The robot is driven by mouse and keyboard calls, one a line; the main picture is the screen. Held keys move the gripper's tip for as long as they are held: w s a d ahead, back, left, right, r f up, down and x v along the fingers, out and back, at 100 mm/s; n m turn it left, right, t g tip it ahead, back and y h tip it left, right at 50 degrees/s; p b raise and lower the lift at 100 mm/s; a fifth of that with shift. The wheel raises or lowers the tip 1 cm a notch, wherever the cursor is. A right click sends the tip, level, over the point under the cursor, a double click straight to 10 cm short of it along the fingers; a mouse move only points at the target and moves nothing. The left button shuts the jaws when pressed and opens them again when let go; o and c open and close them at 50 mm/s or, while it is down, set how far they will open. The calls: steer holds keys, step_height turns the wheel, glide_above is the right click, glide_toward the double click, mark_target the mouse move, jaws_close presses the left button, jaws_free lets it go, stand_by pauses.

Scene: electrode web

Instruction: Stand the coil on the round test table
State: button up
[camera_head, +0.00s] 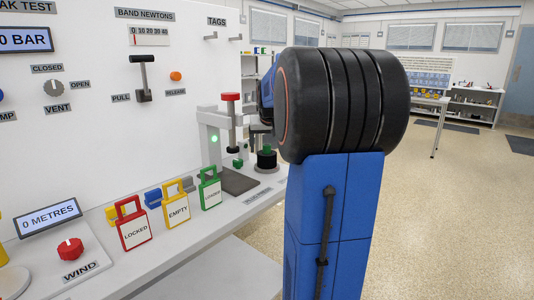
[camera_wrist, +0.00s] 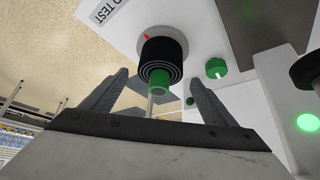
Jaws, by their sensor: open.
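The coil (camera_head: 266,160) is a short black cylinder with a green core standing out of its top. It appears upright on a pale round disc (camera_head: 267,170), apparently the round test table, at the far end of the bench. In the wrist view the coil (camera_wrist: 163,52) shows its ringed end and green core toward me. My gripper (camera_wrist: 158,80) is open, its two dark fingers on either side of the green core, with gaps visible on both sides. I see no contact. In the head view my own arm hides most of the gripper.
A grey press with a red knob (camera_head: 231,97) and a green light stands just left of the coil. Red (camera_head: 132,222), yellow (camera_head: 176,204) and green (camera_head: 210,188) tags stand along the white bench. A green knob (camera_wrist: 215,68) sits beside the coil. Open floor lies right.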

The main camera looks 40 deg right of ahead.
steer(key=v, duration=0.7)
steer(key=shift+r, duration=0.2)
steer(key=shift+s+a, duration=0.15)
steer(key=shift+s, duration=0.05)
